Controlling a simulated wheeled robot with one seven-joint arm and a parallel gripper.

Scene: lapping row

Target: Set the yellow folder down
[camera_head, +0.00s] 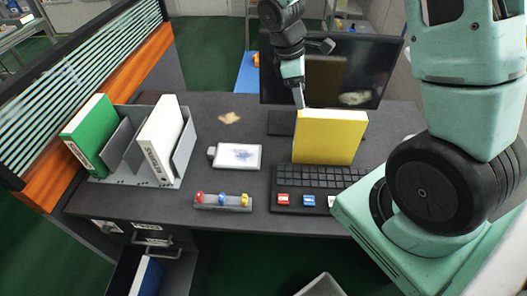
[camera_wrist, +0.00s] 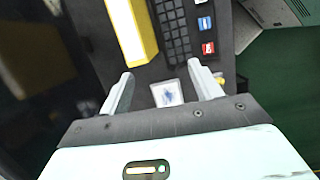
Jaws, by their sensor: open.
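The yellow folder (camera_head: 328,138) stands upright on the dark desk (camera_head: 228,118), behind the keyboard and in front of the monitor. In the wrist view the folder (camera_wrist: 132,30) shows as a yellow and white block beyond my fingertips, towards the left finger. My gripper (camera_head: 300,97) is at the folder's upper left corner in the head view. In the wrist view the gripper (camera_wrist: 163,85) has its fingers spread wide with no folder between them. I cannot tell whether a finger touches the folder.
A keyboard (camera_head: 318,177) with coloured blocks lies in front of the folder. The monitor (camera_head: 375,75) stands behind. A grey rack (camera_head: 130,178) holds a green and a white folder at left. A white device (camera_head: 237,156) and a knobbed strip (camera_head: 222,203) lie mid-desk. A front drawer is open.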

